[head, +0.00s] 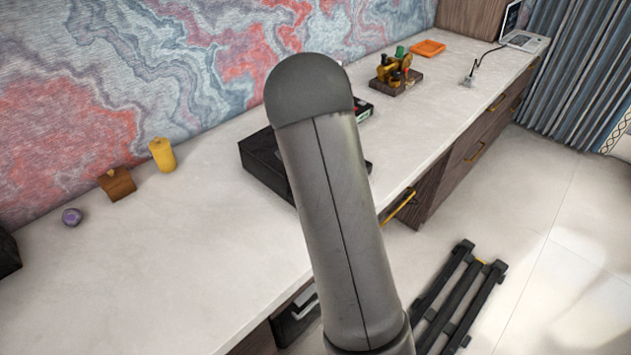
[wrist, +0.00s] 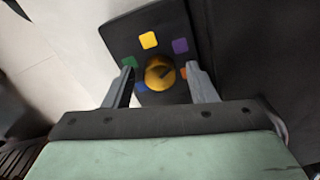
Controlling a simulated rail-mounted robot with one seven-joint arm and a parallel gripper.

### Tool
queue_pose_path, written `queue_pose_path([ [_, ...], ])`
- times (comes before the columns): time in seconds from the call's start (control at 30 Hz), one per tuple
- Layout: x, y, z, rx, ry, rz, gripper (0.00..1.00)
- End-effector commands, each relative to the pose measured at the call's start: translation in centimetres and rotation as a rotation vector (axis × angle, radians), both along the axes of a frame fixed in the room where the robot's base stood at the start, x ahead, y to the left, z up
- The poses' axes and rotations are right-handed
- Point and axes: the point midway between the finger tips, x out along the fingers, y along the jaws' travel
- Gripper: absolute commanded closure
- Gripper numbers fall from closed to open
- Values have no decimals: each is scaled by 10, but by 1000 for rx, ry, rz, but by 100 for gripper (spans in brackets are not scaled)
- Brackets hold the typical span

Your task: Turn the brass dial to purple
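The brass dial (wrist: 154,79) sits in the middle of a dark panel (wrist: 122,32) in the wrist view. A dark mark on its face slants toward the upper right; I cannot tell exactly which patch it points at. The purple patch (wrist: 180,46) is up and right of the dial, yellow (wrist: 148,40) above, green (wrist: 129,62) left. Blue (wrist: 142,87) shows at lower left and a sliver of orange (wrist: 184,73) at right, partly hidden by a finger. My gripper (wrist: 160,69) is open, one finger on each side of the dial, with visible gaps. The head view hides the dial.
In the head view a black box (head: 262,160) stands on the desk (head: 200,230) behind my arm. A yellow cylinder (head: 163,155), wooden block (head: 117,184) and purple object (head: 71,216) stand left. A brass device (head: 393,72) and orange tray (head: 428,47) are farther back.

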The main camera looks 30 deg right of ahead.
Motion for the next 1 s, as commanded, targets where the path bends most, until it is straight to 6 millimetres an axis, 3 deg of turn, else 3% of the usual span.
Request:
queue_pose_path([
  [0.27, 0, 0, 12, 0, -2, 0, 48],
  [0.8, 0, 0, 135, -1, -3, 0, 48],
  [1.0, 0, 0, 165, -1, -2, 0, 48],
])
